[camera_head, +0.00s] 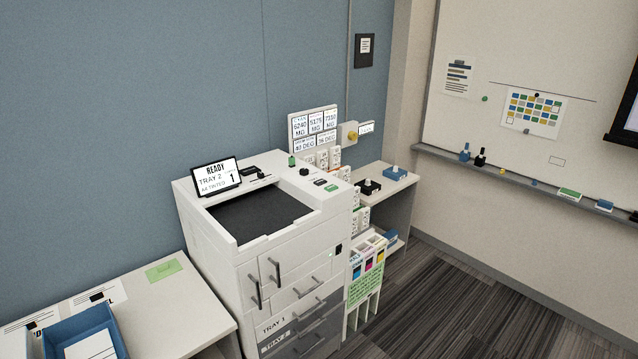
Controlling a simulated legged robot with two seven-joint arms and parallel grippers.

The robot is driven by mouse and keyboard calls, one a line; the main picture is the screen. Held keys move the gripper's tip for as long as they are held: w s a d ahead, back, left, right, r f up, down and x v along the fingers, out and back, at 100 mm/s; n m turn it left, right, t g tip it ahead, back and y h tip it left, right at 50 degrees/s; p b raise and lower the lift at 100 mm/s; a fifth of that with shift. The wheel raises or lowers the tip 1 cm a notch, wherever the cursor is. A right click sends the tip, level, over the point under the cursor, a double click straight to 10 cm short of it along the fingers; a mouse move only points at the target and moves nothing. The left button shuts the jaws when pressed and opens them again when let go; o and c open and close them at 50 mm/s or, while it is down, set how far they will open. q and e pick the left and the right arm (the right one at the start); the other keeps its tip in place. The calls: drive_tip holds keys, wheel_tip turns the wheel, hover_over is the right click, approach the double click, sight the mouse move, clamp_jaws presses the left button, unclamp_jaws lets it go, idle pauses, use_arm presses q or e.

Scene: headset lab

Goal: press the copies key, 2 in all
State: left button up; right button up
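A white copier (292,236) stands in the middle of the view against the blue wall. I cannot tell which one is the copies key, as any labels are too small. Neither of my grippers is in view.
A white table (182,300) with a blue tray (118,335) and green card (164,270) is at lower left. A side shelf (400,186) and a rack of coloured cartridges (368,262) stand right of the copier. Striped carpet (450,300) is clear at lower right.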

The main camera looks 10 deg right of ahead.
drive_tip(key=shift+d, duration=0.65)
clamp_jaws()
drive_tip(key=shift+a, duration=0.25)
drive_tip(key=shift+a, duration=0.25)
